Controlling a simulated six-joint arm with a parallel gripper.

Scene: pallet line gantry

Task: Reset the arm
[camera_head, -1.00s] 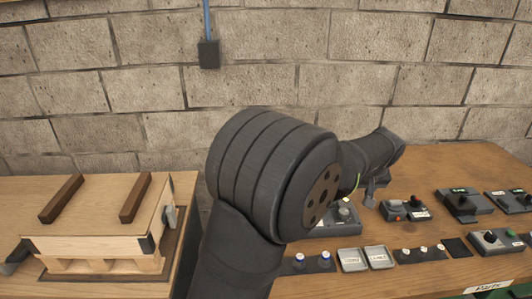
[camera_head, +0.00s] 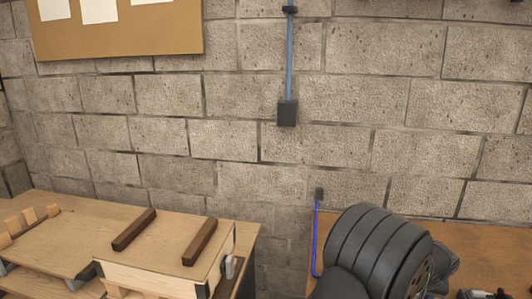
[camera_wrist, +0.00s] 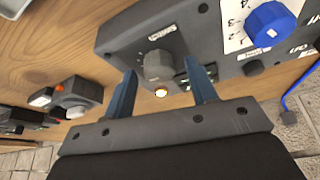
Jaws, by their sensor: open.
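My gripper (camera_wrist: 163,92) shows in the wrist view with its two blue-grey fingers apart and nothing between them. Beyond the fingertips is a grey control box (camera_wrist: 125,38) with a grey knob (camera_wrist: 157,64), a small lit button (camera_wrist: 161,92) and a blue knob (camera_wrist: 268,22). I cannot tell whether the fingers touch the box. In the head view my dark arm fills the lower right, and my gripper is hidden or out of frame there.
A wooden bench (camera_head: 85,228) at left carries a wooden fixture with two dark bars (camera_head: 199,242). Another bench (camera_head: 478,243) is at right. A blue cable (camera_head: 316,235) runs by the block wall (camera_head: 200,140). Other small devices (camera_wrist: 75,98) lie left in the wrist view.

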